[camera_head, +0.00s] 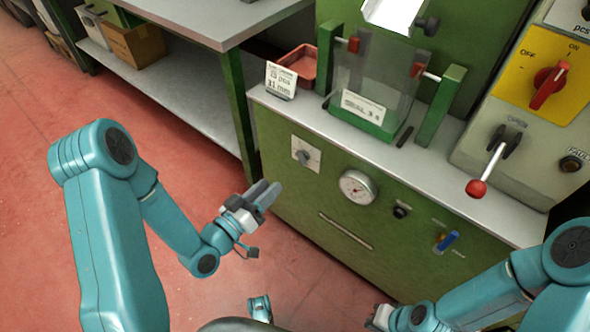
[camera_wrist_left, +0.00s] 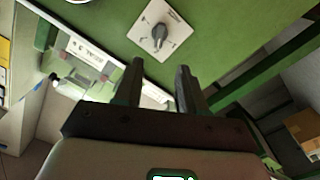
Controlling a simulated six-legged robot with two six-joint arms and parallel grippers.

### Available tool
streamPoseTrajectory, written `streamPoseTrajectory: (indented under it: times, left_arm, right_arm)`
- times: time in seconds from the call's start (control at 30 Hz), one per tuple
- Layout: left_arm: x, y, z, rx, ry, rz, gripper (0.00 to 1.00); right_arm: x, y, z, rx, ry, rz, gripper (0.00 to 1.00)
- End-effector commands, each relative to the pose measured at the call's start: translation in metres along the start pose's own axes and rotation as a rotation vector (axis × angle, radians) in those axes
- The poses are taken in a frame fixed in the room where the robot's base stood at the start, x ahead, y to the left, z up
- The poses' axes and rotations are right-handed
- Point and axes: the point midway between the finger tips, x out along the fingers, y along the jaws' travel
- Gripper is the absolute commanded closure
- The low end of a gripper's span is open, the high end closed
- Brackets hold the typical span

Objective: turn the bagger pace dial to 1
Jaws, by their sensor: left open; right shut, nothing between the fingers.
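The bagger pace dial appears to be the grey knob on a square white plate (camera_head: 305,154) on the green front panel, at its left. Its marks are too small to read. The dial also shows in the left wrist view (camera_wrist_left: 158,34), at the top centre, beyond the fingertips. My left gripper (camera_head: 268,193) is open and empty, in front of the panel, below and left of the dial, apart from it. Its two dark fingers show in the left wrist view (camera_wrist_left: 158,72). My right gripper (camera_head: 377,318) is at the bottom edge, partly cut off, shut and empty.
A round gauge (camera_head: 357,187), a black knob (camera_head: 401,211) and a blue-handled switch (camera_head: 446,241) sit right of the dial. A red-knobbed lever (camera_head: 477,188) overhangs the counter. A grey bench (camera_head: 205,22) stands at left. Red floor is clear around my left arm.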

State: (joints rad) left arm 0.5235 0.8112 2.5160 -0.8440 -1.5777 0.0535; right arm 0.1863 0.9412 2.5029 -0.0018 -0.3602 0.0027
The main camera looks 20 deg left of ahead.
Motion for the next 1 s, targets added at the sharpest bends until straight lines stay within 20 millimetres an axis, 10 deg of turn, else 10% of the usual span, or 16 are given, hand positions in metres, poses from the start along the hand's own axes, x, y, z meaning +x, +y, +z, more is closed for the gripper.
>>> streamPoseTrajectory:
  times: [0.4,0.87,1.0]
  left_arm:
    - [0.091,0.002,0.002,0.001,0.0,0.003,0.6]
    - [0.109,0.002,0.001,-0.001,-0.001,0.0,0.6]
    - [0.109,0.002,0.001,-0.001,-0.001,0.0,0.95]
  right_arm:
    - [0.008,0.005,-0.003,0.007,0.007,0.001,1.0]
    - [0.009,0.005,-0.004,0.008,0.009,0.001,1.0]
    - [0.009,0.005,-0.003,0.008,0.009,0.001,1.0]
